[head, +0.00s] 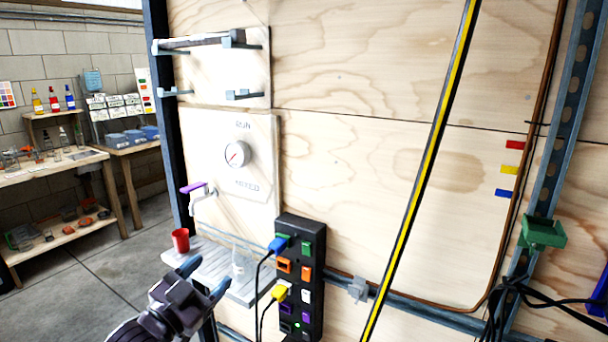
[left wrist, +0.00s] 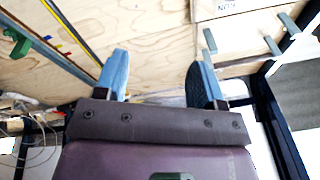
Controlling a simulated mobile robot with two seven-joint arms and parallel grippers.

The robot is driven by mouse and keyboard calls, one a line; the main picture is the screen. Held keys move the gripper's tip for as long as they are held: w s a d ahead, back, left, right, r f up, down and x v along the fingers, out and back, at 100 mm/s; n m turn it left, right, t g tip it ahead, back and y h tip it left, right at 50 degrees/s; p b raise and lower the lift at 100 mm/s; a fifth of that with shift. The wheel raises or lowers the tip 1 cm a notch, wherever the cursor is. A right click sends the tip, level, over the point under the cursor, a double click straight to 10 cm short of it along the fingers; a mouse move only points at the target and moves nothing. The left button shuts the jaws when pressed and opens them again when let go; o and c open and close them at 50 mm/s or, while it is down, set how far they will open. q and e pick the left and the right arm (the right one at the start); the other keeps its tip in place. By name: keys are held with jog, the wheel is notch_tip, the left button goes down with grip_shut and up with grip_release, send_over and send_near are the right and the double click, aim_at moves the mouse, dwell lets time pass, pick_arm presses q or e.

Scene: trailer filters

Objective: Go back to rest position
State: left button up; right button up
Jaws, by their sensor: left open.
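My left gripper (head: 205,277) is in the lower left of the head view, in front of a small pale shelf (head: 212,262) on the wooden wall. Its two blue fingers are apart with nothing between them. In the left wrist view the open fingers (left wrist: 160,85) point toward the wooden wall, and the gap between them is empty. My right gripper is not in view.
A red cup (head: 180,240) and a clear container (head: 240,262) stand on the shelf. A black socket strip (head: 301,275) with blue and yellow plugs is right of the gripper. Floor (head: 90,285) is clear at left.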

pick_arm(q)
jog(key=s+a+f+n+g+y+b, duration=0.25)
jog(key=s+f+b, duration=0.5)
jog(key=f, duration=0.75)
jog(key=s+a+f+n+g+y+b, duration=0.25)
jog(key=s+f+y+b, duration=0.2)
jog(key=s+f, duration=0.8)
jog(key=s+a+f+n+g+y+b, duration=0.25)
jog(key=s+f+b, duration=0.4)
jog(key=f, duration=1.05)
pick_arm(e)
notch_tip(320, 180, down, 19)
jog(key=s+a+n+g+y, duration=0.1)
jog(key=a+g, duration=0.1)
pick_arm(q)
notch_tip(320, 180, up, 10)
jog(key=a+n+p, duration=0.2)
jog(key=p, duration=1.4)
jog(key=shift+s+r+t+p, duration=0.2)
jog(key=shift+s+t+p, duration=0.05)
jog(key=shift+t+p, duration=0.2)
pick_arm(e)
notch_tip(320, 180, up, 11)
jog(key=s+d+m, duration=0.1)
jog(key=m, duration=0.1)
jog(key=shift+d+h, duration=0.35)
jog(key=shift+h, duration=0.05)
